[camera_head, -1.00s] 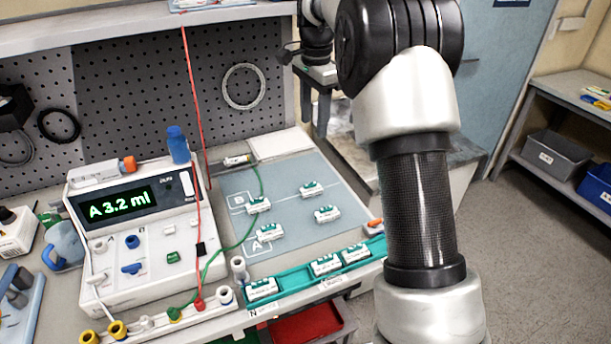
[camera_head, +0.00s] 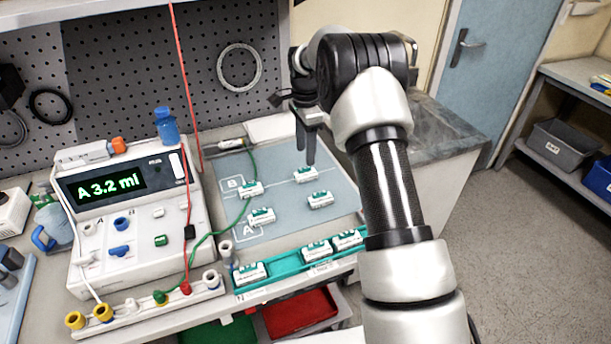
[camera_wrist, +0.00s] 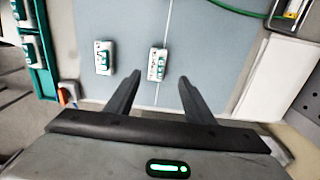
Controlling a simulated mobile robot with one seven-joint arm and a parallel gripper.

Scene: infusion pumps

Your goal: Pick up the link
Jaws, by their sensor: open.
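Several small white blocks with green tops are in view, and I cannot tell from the label which is the link. One block (camera_head: 305,174) lies on the line of the grey-blue mat (camera_head: 285,205). It also shows in the wrist view (camera_wrist: 157,64), just ahead of the gap between my fingers. A second block (camera_head: 320,200) lies nearer the teal rail; in the wrist view it is left of the fingers (camera_wrist: 104,57). Two more blocks (camera_head: 250,189) (camera_head: 262,216) lie at the mat's left. My gripper (camera_wrist: 158,86) is open and empty, above the mat's back part.
The teal rail (camera_head: 284,268) along the bench front holds several similar blocks. A pump tester (camera_head: 130,215) reading "A 3.2 ml" stands at left. A green cable (camera_head: 226,234) and a red cable (camera_head: 183,70) run near the mat's left side. Red and green bins sit below.

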